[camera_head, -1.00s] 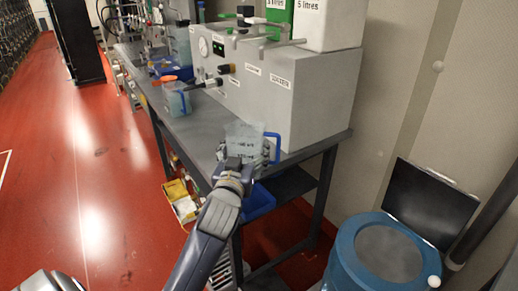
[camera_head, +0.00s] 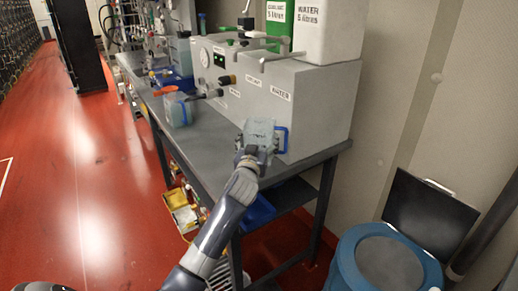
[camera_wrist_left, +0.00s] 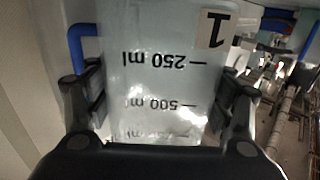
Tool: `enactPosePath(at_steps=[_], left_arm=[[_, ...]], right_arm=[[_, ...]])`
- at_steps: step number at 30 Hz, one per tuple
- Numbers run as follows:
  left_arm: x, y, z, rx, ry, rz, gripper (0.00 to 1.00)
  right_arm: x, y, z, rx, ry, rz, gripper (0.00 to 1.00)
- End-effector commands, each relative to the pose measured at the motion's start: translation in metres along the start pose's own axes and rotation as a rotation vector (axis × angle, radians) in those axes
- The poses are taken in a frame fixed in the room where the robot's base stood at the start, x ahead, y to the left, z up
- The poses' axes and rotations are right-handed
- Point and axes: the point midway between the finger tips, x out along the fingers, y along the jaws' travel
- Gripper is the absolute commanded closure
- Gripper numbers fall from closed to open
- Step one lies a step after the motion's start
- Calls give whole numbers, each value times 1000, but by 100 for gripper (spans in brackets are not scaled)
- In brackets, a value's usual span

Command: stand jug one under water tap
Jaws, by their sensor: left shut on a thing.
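Jug one (camera_head: 260,132), a clear pale jug with a blue handle, is in my left gripper (camera_head: 257,147) near the front right of the bench. In the left wrist view the jug (camera_wrist_left: 150,80) fills the space between the two fingers, with an upside-down "1" label and 250 ml and 500 ml marks. My left gripper is shut on it. The jug is in front of the grey machine (camera_head: 320,105), close to the label reading WATER. I cannot make out the water tap's spout or whether the jug touches the bench. My right gripper is not in view.
Green (camera_head: 279,20) and white (camera_head: 325,30) containers sit on the machine. A blue drum (camera_head: 350,265) stands at lower right.

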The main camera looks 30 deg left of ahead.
Motion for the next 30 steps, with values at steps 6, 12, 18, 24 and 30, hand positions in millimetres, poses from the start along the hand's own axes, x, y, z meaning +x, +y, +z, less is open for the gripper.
enactPosePath(at_steps=[6,12,18,24,30], left_arm=[[-1,0,26,-1,-1,1,64],[-1,0,25,-1,-1,1,64],[-1,0,28,0,-2,0,7],[-1,0,28,-1,-3,0,5],[-1,0,28,0,-2,0,5]], right_arm=[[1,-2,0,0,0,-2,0],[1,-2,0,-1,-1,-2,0],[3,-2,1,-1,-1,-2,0],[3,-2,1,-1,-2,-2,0],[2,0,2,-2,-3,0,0]])
